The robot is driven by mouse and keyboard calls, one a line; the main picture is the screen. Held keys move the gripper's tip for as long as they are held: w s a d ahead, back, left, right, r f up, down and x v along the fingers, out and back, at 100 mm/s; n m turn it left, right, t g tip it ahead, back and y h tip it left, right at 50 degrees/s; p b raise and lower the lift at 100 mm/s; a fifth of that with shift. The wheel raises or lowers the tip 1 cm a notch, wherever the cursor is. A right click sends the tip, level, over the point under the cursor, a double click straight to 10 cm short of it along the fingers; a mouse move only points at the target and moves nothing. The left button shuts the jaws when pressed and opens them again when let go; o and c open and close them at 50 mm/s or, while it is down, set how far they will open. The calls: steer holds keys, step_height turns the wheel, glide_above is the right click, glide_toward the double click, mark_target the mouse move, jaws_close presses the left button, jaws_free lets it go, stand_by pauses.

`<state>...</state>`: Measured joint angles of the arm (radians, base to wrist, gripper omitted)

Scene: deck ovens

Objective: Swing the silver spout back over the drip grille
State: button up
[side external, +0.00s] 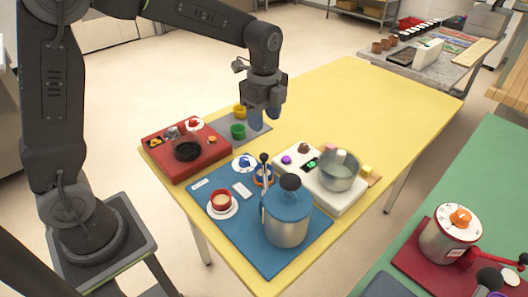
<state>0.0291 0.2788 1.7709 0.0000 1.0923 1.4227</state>
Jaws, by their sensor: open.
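My gripper (263,117) is open and empty, pointing down above the yellow table near the green cup. A steel drum with a blue lid (287,228) and black top knob stands on the blue mat (215,220). A thin upright silver piece with a dark knob (264,160) rises at its far left side. It may belong to the spout, but I cannot tell the spout's shape or direction. I cannot make out a drip grille. My gripper is above and beyond these, apart from them.
A red station with a dark round top (187,150) is at left. Yellow (239,111) and green (238,131) cups stand on a grey mat. The table's far right is clear.

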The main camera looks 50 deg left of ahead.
mark_target(264, 155)
step_height(264, 155, down, 11)
steer(key=shift+f, duration=0.1)
steer(key=shift+c, duration=0.2)
jaws_close()
stand_by(0.5)
